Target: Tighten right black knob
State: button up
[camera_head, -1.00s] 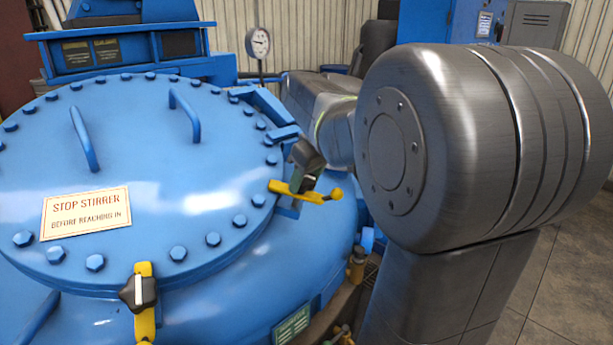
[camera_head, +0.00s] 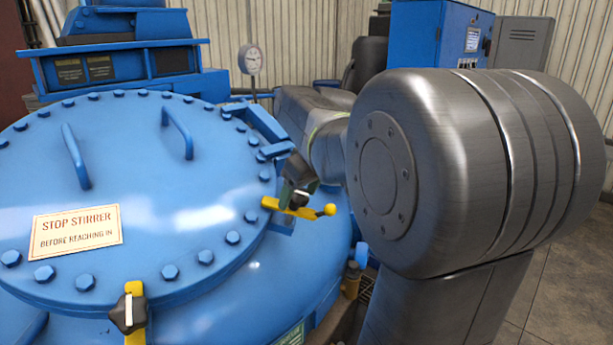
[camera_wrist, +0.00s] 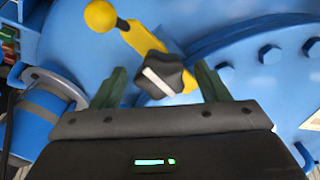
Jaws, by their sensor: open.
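The right black knob (camera_wrist: 160,78) is a dark star-shaped knob with a white stripe, set on a yellow clamp arm (camera_wrist: 140,40) that has a yellow ball end. In the wrist view, my gripper (camera_wrist: 161,70) is open, with one dark green finger on each side of the knob. I see gaps between the knob and both fingers. In the head view, my gripper (camera_head: 297,172) is at the right rim of the blue lid, over the yellow clamp arm (camera_head: 312,211), and largely hides the knob.
A second black knob (camera_head: 128,313) sits on another yellow clamp at the lid's front edge. The blue lid (camera_head: 150,235) carries a "STOP STIRRER" sign (camera_head: 76,230), bolts and two handles (camera_head: 77,158). A gauge (camera_head: 251,60) stands behind. Lid bolts (camera_wrist: 270,54) lie right of my gripper.

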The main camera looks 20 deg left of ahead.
jog(key=v, duration=1.3)
jog(key=shift+b, duration=0.45)
jog(key=p+x, duration=0.1)
jog(key=x, duration=1.2)
jog(key=shift+a+f, duration=0.15)
jog(key=shift+f, duration=0.15)
jog(key=shift+r, duration=0.15)
